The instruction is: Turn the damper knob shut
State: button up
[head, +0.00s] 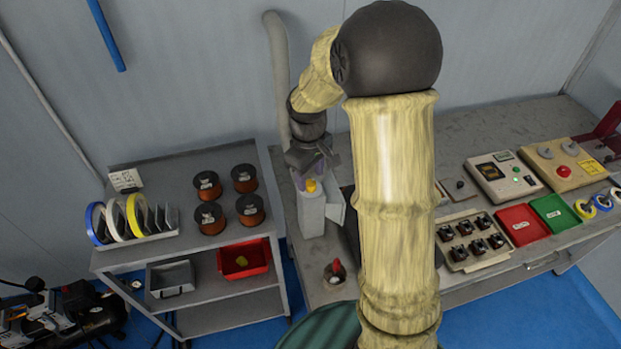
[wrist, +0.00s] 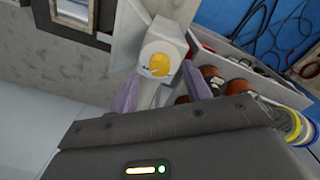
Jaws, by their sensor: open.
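The yellow damper knob (head: 311,186) sits on a light grey duct box (head: 312,213) at the left end of the workbench. In the wrist view the round yellow knob (wrist: 158,65) faces me on the box's end face, with a small dark mark beside it. My gripper (head: 308,181) is at the knob, with its purple fingers apart. In the wrist view my gripper (wrist: 159,76) shows one finger on each side of the box end, and nothing is held. I cannot tell whether either finger touches the knob. In the head view my gripper partly hides the area just behind the knob.
A grey pipe (head: 280,75) rises behind the box. A cart (head: 180,234) with copper spools and tape rolls stands to the left. A red-handled item (head: 335,269) is on the bench in front. My arm covers the bench's middle; panels and trays lie right.

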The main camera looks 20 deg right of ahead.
aim_at(311, 186)
jog(key=shift+d+f, duration=0.1)
jog(key=shift+f, duration=1.1)
jog(key=shift+c, duration=0.2)
jog(key=c, duration=0.9)
jog(key=shift+c, duration=0.2)
